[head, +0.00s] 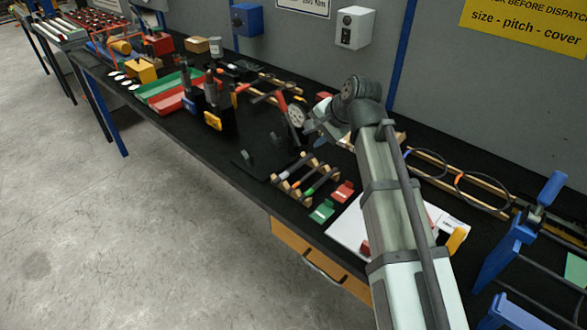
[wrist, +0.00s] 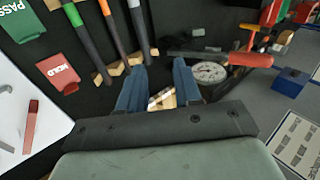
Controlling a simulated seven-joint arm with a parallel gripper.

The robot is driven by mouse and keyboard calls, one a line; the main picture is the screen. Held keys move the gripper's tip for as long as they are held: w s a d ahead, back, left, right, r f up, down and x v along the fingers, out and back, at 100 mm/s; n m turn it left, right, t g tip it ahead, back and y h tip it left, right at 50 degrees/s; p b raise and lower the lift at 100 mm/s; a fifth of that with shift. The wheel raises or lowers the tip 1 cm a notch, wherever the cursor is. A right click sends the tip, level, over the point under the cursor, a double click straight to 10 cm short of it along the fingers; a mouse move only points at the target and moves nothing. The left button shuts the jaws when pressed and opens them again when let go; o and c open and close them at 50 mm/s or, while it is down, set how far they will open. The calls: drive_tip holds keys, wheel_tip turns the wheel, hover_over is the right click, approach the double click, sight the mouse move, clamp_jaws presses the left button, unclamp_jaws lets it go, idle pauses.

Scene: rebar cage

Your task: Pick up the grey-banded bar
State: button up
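The grey-banded bar (wrist: 139,28) is a dark bar with a pale grey band near the top edge of the wrist view. It lies on a wooden rack (wrist: 109,72) beside an orange-banded bar (wrist: 113,30) and a green-banded bar (wrist: 82,32). My gripper (wrist: 158,68) is open, with its two blue fingers apart and nothing held between them. The bar's near end runs toward the left finger, which hides part of it. In the head view the rack bars (head: 293,165) lie on the black bench below my gripper, which is partly hidden by the arm.
A round dial gauge (wrist: 209,72) with a red-orange handle is close to the right finger. Red HOLD (wrist: 58,72) and green PASS (wrist: 18,38) tags lie left of the rack. A white sheet (head: 348,222) lies nearby. Looped ties and timber strips (head: 485,192) lie to the right.

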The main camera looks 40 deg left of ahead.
drive_tip(key=s+d, duration=0.2)
drive_tip(key=d, duration=0.1)
approach(295, 167)
drive_tip(key=shift+a+f+g, duration=0.2)
drive_tip(key=shift+a+f, duration=0.25)
drive_tip(key=shift+f, duration=0.15)
drive_tip(key=shift+a+f+g, duration=0.2)
drive_tip(key=shift+a+f, duration=0.25)
drive_tip(key=shift+f, duration=0.2)
drive_tip(key=shift+w+x, duration=0.2)
drive_tip(key=shift+x, duration=1.1)
drive_tip(key=shift+w+x, duration=0.25)
drive_tip(key=shift+x, duration=1.05)
clamp_jaws()
